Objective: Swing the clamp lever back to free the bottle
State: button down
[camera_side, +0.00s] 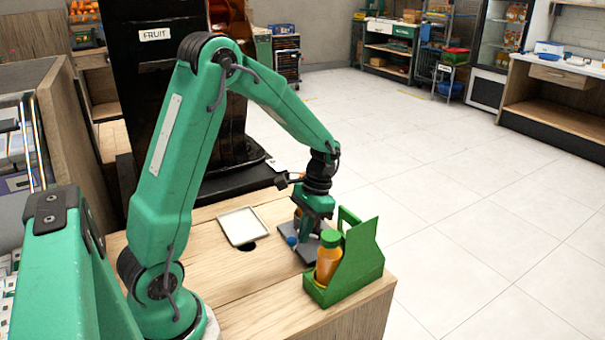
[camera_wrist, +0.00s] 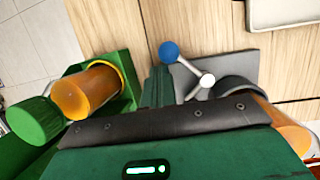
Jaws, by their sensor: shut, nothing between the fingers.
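The clamp lever is a short metal rod with a blue ball knob (camera_wrist: 169,50). In the wrist view it runs from its white pivot (camera_wrist: 208,79) up and left. The knob also shows in the side view (camera_side: 291,241), low beside my gripper. The clamp's grey base plate (camera_wrist: 235,66) lies on the wooden table, with a grey curved jaw next to an orange bottle (camera_wrist: 287,124), partly hidden by my gripper. My gripper (camera_side: 306,236) points down over the clamp, shut and empty. In the wrist view its green finger (camera_wrist: 158,84) is just left of the lever; contact is unclear.
A green carrier (camera_side: 345,275) with a green-capped orange bottle (camera_side: 328,258) stands close to my gripper at the table's front right corner. A white square tray (camera_side: 241,226) lies left of the clamp. A tall dark machine (camera_side: 165,95) stands behind.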

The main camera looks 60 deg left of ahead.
jog(key=v, duration=0.7)
jog(key=shift+r, duration=0.4)
jog(key=shift+w+r, duration=0.1)
jog(key=s+d+r+t, duration=0.9)
jog(key=s+r, duration=0.1)
jog(key=s, duration=0.3)
jog(key=shift+s+y, duration=0.4)
dwell(0.4)
